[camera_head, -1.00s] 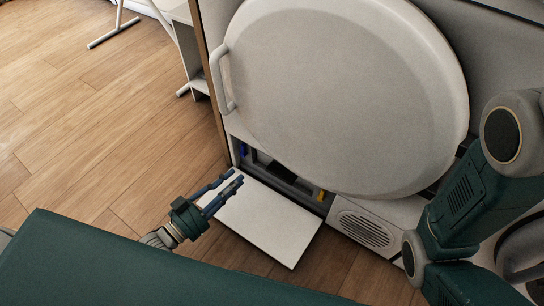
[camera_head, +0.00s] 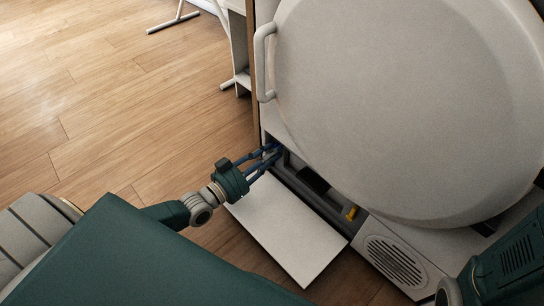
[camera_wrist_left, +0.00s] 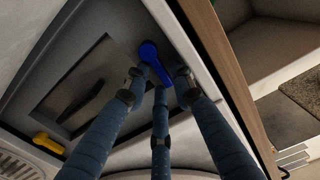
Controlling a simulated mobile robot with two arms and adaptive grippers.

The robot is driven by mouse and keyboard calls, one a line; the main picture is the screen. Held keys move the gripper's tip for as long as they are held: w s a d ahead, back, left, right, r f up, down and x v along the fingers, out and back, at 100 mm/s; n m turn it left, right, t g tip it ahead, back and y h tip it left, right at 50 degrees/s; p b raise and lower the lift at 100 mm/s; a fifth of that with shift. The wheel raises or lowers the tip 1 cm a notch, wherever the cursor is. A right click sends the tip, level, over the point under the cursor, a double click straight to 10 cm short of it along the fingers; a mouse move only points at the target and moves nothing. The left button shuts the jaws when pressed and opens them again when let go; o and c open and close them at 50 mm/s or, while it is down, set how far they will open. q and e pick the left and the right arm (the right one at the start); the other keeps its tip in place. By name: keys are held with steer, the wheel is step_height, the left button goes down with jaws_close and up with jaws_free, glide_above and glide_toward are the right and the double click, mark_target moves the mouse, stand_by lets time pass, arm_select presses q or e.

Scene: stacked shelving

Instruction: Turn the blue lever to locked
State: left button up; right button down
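The blue lever (camera_wrist_left: 152,60) shows in the left wrist view inside a dark recess, near its corner by the wooden panel edge. My left gripper (camera_wrist_left: 158,80) has its blue fingers spread around the lever's free end. The fingers look apart, with the lever between them, and I cannot tell whether any finger touches it. In the head view the left gripper (camera_head: 272,154) reaches into the left end of the low opening and hides the lever. My right gripper is out of view.
A yellow lever (camera_head: 351,213) sits at the recess's other end. The white flap (camera_head: 285,230) is folded down in front. A large round door (camera_head: 410,100) with a handle (camera_head: 264,60) overhangs the opening. A vent grille (camera_head: 396,262) is at right. Floor at left is clear.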

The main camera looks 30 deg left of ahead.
arm_select(q)
steer(key=shift+w, duration=0.15)
steer(key=shift+c, duration=0.5)
jaws_close()
steer(key=shift+d, duration=0.1)
